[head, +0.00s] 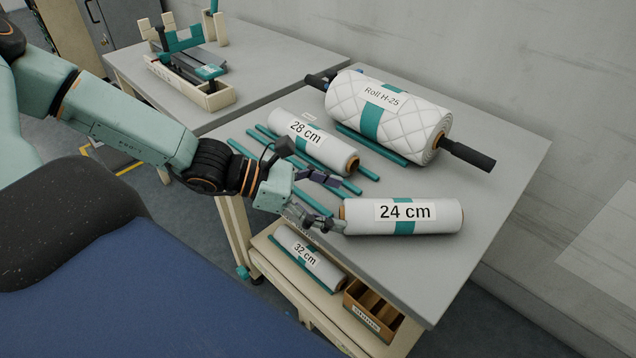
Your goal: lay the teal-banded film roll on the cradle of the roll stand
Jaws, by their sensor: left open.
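Three white film rolls carry teal bands. The 24 cm roll (445,218) lies at the near right of the table, its brown core end facing left. The 28 cm roll (335,150) lies behind it among teal rails. The 32 cm roll (307,258) lies on the shelf below. My left gripper (338,204) is open and empty at the left end of the 24 cm roll, its fingers pointing toward that end; contact is unclear. A cream and teal stand (213,97) is on the far table at upper left; I cannot tell whether it is the roll stand. My right gripper is out of view.
A large quilted roll marked H-25 (416,118), with dark bar ends, lies at the back of the near table (400,270). Teal rails (318,201) lie left of the 24 cm roll. A brown box (372,306) sits on the lower shelf. The table's right side is clear.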

